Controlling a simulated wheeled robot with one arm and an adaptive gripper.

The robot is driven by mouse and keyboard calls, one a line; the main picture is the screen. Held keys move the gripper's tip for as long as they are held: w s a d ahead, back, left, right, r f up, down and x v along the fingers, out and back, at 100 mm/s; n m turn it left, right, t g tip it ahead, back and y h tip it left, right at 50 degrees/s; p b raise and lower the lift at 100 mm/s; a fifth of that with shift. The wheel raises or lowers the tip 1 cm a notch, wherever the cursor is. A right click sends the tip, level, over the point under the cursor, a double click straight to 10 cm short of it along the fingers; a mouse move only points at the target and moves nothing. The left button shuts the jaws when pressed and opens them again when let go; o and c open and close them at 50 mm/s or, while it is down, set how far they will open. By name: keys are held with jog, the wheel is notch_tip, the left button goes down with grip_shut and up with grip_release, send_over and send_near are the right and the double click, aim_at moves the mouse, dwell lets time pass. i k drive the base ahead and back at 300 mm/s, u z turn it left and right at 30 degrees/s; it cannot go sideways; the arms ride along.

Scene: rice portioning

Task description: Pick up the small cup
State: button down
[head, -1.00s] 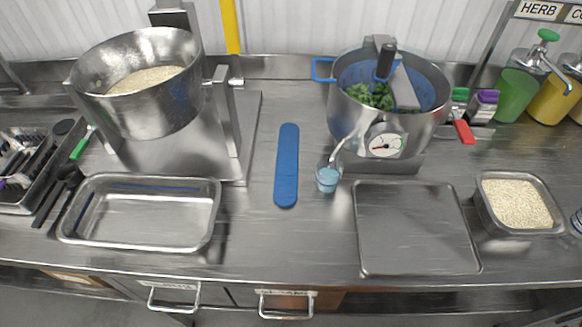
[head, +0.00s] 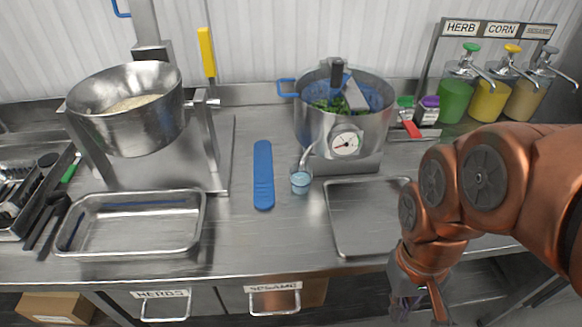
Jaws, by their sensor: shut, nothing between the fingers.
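The small cup (head: 301,181) is a little clear container with light blue in it. It stands upright on the steel counter, in front of the steel pot's spout, just right of a blue flat strip (head: 263,175). My gripper (head: 422,308) is low at the bottom right of the head view, in front of the counter edge, with its tips partly cut off by the picture's edge. It is shut and empty, well apart from the cup and to its lower right.
A steel pot (head: 374,133) with a gauge stands behind the cup. A flat steel tray (head: 350,235) lies to its right, partly hidden by my arm. A tilted steel bowl (head: 140,125) and a deep tray (head: 178,246) are left. Pump bottles (head: 490,102) stand at the back right.

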aim_at(300, 181)
jog(key=z, duration=0.2)
jog(key=k, duration=1.1)
jog(key=u, duration=1)
jog(key=i, duration=0.5)
jog(key=u, duration=0.1)
